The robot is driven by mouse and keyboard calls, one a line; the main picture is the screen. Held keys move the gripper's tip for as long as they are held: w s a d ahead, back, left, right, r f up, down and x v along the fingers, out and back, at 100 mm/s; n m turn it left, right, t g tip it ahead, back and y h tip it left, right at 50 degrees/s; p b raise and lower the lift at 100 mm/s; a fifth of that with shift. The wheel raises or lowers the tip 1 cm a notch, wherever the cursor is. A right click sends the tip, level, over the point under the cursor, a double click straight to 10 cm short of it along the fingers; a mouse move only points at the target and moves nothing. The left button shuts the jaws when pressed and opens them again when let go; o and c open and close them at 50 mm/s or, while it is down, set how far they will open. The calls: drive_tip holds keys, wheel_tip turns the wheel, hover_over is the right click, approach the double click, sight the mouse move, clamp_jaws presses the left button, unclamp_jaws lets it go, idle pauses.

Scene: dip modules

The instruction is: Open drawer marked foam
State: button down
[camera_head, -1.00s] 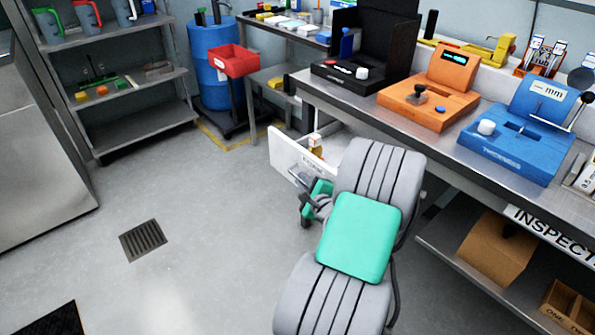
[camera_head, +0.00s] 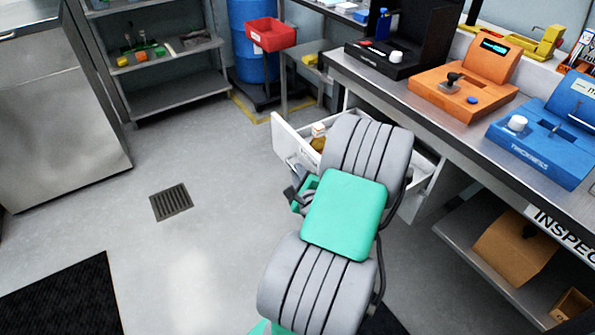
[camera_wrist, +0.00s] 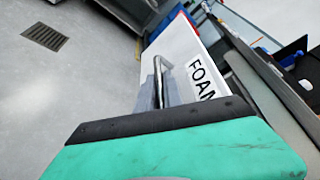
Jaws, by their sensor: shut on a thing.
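The white drawer marked FOAM (camera_head: 291,143) stands pulled out from under the bench. Its label reads FOAM in the wrist view (camera_wrist: 203,80). A metal bar handle (camera_wrist: 168,66) is on its front. My gripper (camera_wrist: 160,85) is shut on this handle; its grey fingers show beside the bar, and the exact contact is partly hidden. In the head view my gripper (camera_head: 294,190) is at the drawer front, mostly behind my arm. A small amber bottle-like item (camera_head: 318,138) is in the drawer. My arm hides much of the drawer.
The bench (camera_head: 440,125) holds an orange device (camera_head: 462,95) and a blue device (camera_head: 545,140). A red bin (camera_head: 271,34) and blue barrel (camera_head: 246,65) stand behind. The floor left of the drawer is clear around a drain (camera_head: 171,202).

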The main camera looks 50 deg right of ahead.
drive_tip(key=c, duration=1.5)
unclamp_jaws()
drive_tip(key=shift+s, duration=0.1)
drive_tip(key=v, duration=0.7)
drive_tip(key=shift+s+a, duration=0.25)
drive_tip(key=shift+a, duration=0.05)
drive_tip(key=shift+w+r, duration=0.1)
